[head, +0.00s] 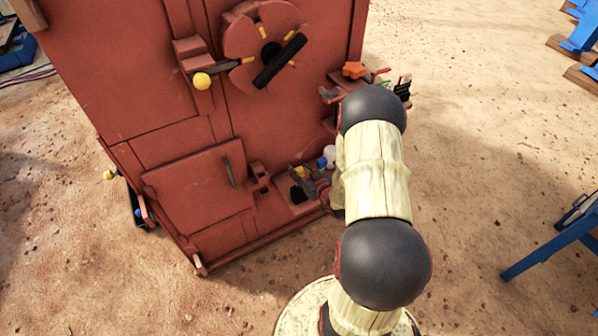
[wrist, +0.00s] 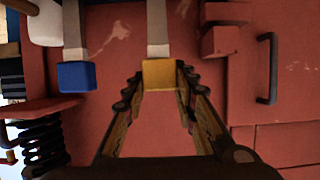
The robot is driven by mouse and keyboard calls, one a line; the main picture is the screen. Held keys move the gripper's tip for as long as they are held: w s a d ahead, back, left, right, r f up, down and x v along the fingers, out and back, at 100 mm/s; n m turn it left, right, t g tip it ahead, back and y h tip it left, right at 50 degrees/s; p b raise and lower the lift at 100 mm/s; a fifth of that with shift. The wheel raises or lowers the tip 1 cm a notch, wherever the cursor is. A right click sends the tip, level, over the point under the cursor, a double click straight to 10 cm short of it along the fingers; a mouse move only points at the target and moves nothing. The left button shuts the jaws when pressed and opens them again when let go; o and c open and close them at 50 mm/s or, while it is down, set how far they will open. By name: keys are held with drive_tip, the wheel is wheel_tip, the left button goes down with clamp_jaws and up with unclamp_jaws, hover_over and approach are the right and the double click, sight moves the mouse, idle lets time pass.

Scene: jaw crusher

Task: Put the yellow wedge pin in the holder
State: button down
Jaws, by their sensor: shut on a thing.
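The yellow wedge pin (wrist: 161,75) shows in the wrist view as a yellow block-shaped head, with a grey shaft running up from it. My gripper (wrist: 157,80) is shut on the yellow head, one finger on each side. In the head view my gripper (head: 304,181) is low at the front of the red machine, right of the hatch, and the yellow pin is only a small patch there. A red notched block (wrist: 220,40) stands right of the pin in the wrist view and may be the holder; I cannot tell for sure. The pin is apart from it.
A second pin with a blue head (wrist: 77,77) stands left of the yellow one. A black spring (wrist: 43,147) is at lower left, and a hatch handle (wrist: 268,68) at right. The red machine (head: 150,70) fills the left; open sandy ground lies right.

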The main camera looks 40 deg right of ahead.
drive_tip(key=shift+f, duration=0.15)
drive_tip(key=c, duration=1.4)
unclamp_jaws()
